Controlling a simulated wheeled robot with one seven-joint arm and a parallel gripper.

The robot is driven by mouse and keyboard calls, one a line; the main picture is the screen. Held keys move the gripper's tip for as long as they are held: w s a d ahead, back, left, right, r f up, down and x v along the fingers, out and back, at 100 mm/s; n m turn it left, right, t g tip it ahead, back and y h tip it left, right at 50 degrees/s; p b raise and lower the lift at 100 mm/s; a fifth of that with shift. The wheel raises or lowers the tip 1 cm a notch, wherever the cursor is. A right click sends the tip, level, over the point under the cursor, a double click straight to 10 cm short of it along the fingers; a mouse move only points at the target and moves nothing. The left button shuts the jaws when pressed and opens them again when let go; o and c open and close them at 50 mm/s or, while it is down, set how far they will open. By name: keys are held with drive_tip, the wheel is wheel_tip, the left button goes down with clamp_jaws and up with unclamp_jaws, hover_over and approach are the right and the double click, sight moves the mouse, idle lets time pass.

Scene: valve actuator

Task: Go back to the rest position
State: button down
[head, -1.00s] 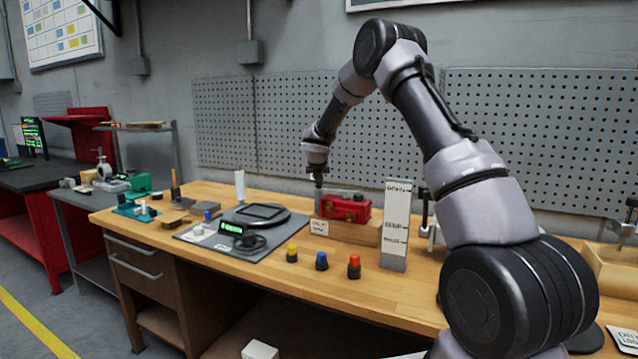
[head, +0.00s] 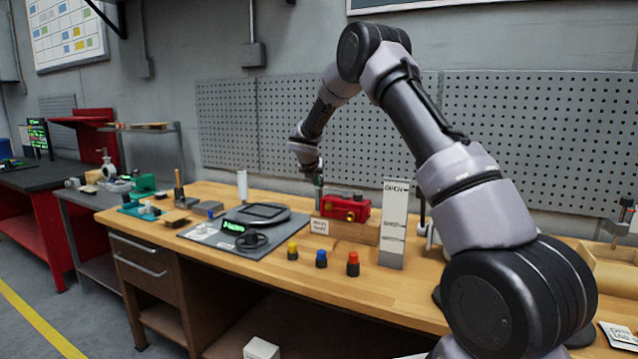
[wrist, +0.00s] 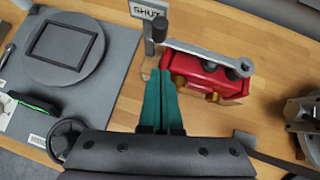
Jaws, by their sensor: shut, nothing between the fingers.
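My gripper (wrist: 161,104) shows in the wrist view with its two green fingers together and nothing between them. In the head view my gripper (head: 318,178) hangs above the workbench, close to the red valve actuator (head: 345,207). The actuator sits on a wooden block. In the wrist view the red valve actuator (wrist: 212,78) lies ahead and to the right of the fingers, with a grey lever (wrist: 205,55) across its top. The lever's left end is beside a small sign (wrist: 146,10) reading "SHUT". I cannot tell whether the fingers touch anything.
A grey mat with a round black device (head: 258,216) and a handwheel lies left of the actuator. Yellow, blue and red-orange knobs (head: 353,263) stand in front. A tall white label post (head: 394,222) stands to the right. The perforated panel (head: 250,130) is behind the bench.

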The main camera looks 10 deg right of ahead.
drive_tip(key=s+d+r+m+g+y, duration=0.1)
drive_tip(key=s+d+r+m, duration=0.3)
drive_tip(key=s+r+m, duration=0.8)
drive_tip(key=s+d+r+m+g, duration=0.1)
drive_tip(key=s+d+r+m, duration=0.55)
drive_tip(key=s, duration=0.85)
drive_tip(key=s+a+r+m+y, duration=0.1)
drive_tip(key=s+a+m+y, duration=0.1)
drive_tip(key=s+m, duration=0.6)
drive_tip(key=s+a+m+t+y, duration=0.1)
drive_tip(key=s+a+m+y, duration=0.1)
drive_tip(key=s+m, duration=0.7)
drive_tip(key=s, duration=0.8)
drive_tip(key=shift+s+r+y, duration=0.25)
drive_tip(key=shift+r+y, duration=0.05)
drive_tip(key=shift+r, duration=0.05)
